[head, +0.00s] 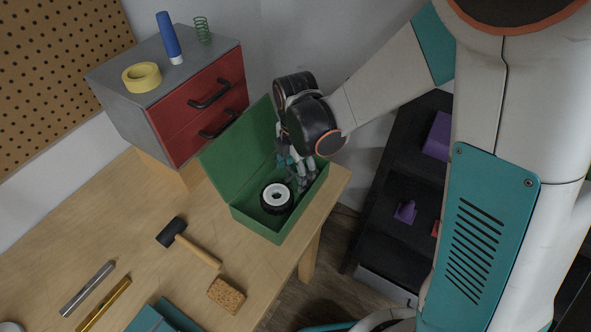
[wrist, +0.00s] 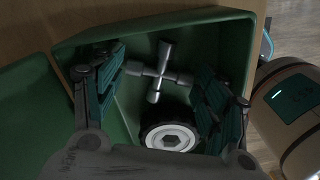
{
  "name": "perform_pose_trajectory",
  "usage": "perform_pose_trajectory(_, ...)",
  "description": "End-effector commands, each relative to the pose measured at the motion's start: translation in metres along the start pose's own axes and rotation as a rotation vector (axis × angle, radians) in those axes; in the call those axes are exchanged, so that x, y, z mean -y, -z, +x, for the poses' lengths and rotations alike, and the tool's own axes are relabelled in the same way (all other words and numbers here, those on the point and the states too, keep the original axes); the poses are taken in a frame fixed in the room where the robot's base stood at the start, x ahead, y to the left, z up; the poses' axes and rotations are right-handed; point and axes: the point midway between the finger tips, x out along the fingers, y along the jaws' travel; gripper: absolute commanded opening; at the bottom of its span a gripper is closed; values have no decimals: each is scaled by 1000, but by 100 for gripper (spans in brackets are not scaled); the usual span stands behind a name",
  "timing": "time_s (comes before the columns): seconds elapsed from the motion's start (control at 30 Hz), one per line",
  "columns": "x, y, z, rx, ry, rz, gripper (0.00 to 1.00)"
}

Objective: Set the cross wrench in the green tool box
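The green tool box (head: 222,165) stands open near the right end of the wooden table, its lid tilted back to the left. In the wrist view the silver cross wrench (wrist: 158,74) lies inside the box (wrist: 75,48), apparently on its floor, beside a black wheel with a white hub (wrist: 168,138). The wheel also shows in the head view (head: 277,198). My gripper (head: 296,172) reaches down into the box. Its fingers (wrist: 162,72) are spread wide on either side of the wrench, with gaps between. In the head view my gripper and wrist hide the wrench.
A grey cabinet with red drawers (head: 215,105) stands behind the box, bearing yellow tape (head: 142,77), a blue marker (head: 168,38) and a green spring (head: 202,31). A mallet (head: 188,242), sponge (head: 226,295) and two rods lie in front. Black shelving (head: 395,170) is at right.

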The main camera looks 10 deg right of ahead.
Motion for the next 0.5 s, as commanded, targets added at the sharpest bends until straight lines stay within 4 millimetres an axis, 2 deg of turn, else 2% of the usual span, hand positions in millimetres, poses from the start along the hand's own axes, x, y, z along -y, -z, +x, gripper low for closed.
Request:
perform_pose_trajectory(0.33,0,0,-6,0,0,0,68)
perform_pose_trajectory(0.5,0,0,-34,0,0,0,68)
